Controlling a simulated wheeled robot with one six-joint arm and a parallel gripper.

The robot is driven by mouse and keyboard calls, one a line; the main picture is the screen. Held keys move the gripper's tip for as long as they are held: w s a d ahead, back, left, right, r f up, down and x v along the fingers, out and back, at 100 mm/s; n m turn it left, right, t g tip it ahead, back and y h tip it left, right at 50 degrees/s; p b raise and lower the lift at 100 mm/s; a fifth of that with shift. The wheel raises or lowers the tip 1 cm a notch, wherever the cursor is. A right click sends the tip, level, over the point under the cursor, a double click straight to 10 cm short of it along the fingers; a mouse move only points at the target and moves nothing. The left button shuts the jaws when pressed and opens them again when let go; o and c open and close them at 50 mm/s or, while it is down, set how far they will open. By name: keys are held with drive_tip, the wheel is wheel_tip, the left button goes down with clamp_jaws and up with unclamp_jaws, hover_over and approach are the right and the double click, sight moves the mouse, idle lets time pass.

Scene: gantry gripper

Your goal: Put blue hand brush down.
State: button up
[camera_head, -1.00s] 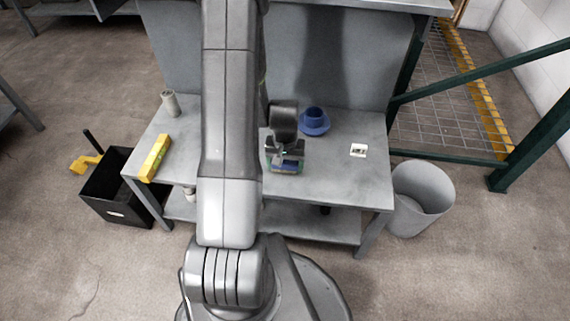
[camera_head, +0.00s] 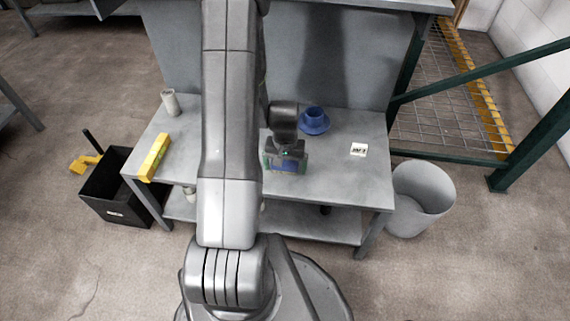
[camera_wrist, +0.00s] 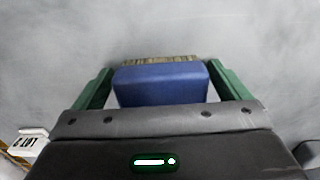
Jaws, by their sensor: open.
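The blue hand brush (camera_wrist: 160,84) lies between the two green fingers of my gripper (camera_wrist: 162,88) in the wrist view, with its tan bristles showing at the far side. A gap shows between the brush and each finger. In the head view my gripper (camera_head: 286,162) is low over the front middle of the grey workbench (camera_head: 340,182), with the blue of the brush showing between its fingers. My gripper is open. The brush's underside is hidden, so its contact with the bench top cannot be seen directly.
A blue cup on a saucer (camera_head: 314,122) stands behind my gripper. A small white sign (camera_head: 359,150) is to the right. A yellow level (camera_head: 156,158) and a grey cylinder (camera_head: 170,101) are at the left. A grey bin (camera_head: 420,198) and black crate (camera_head: 112,190) flank the bench.

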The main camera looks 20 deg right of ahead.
sight(285, 163)
drive_tip(key=shift+s+r+p, duration=0.15)
drive_tip(key=shift+p, duration=0.25)
wheel_tip(285, 163, up, 14)
drive_tip(key=p, duration=0.4)
drive_tip(key=shift+s+a, duration=0.1)
drive_tip(key=f+b, duration=0.2)
drive_tip(key=f, duration=0.5)
drive_tip(key=f+b, duration=0.3)
drive_tip(key=f, duration=0.4)
drive_tip(key=shift+w+f, duration=0.2)
drive_tip(key=shift+f, duration=0.05)
drive_tip(key=shift+r, duration=0.15)
